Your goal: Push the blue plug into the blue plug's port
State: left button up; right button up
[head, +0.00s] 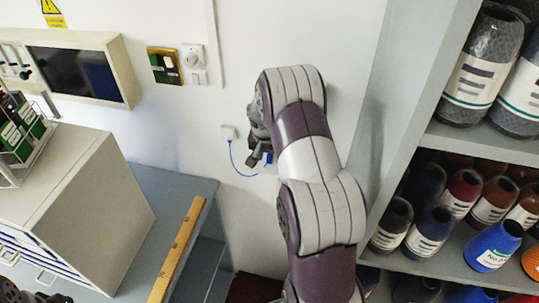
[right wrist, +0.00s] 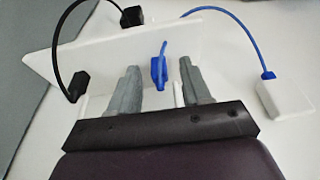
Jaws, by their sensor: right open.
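The blue plug (right wrist: 158,72) stands upright between the fingers of my right gripper (right wrist: 158,66) in the right wrist view. The fingers are open, with a gap on each side of the plug. A blue cable runs from its top to a white box (right wrist: 283,98) at the right. In the head view a small blue patch of the plug (head: 268,158) shows beside my right gripper (head: 257,152) near the wall. The plug is against or just in front of a white panel (right wrist: 100,60). I cannot make out its port or whether the plug sits in it. My left gripper is not clearly seen.
A black cable joins two black plugs, one (right wrist: 78,87) left of my fingers and one (right wrist: 131,16) behind the panel's top edge. Shelves with yarn cones (head: 494,246) stand at the right. A cabinet (head: 85,200) and wooden ruler (head: 175,250) are at the left.

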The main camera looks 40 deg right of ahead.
aim_at(269, 156)
jog(key=shift+a, duration=0.1)
jog(key=shift+c, duration=0.3)
grip_shut()
jog(key=shift+r+b, duration=0.5)
jog(key=shift+b, duration=0.1)
notch_tip(269, 156, up, 3)
jog(key=shift+f+b, duration=0.2)
jog(key=shift+b, duration=0.8)
jog(key=s+d+r+b, duration=0.4)
jog(key=s+r, duration=0.3)
jog(key=s, duration=0.3)
jog(key=shift+s+d+r+b, duration=0.25)
jog(key=shift+s+d+b, duration=0.1)
jog(key=shift+d, duration=0.15)
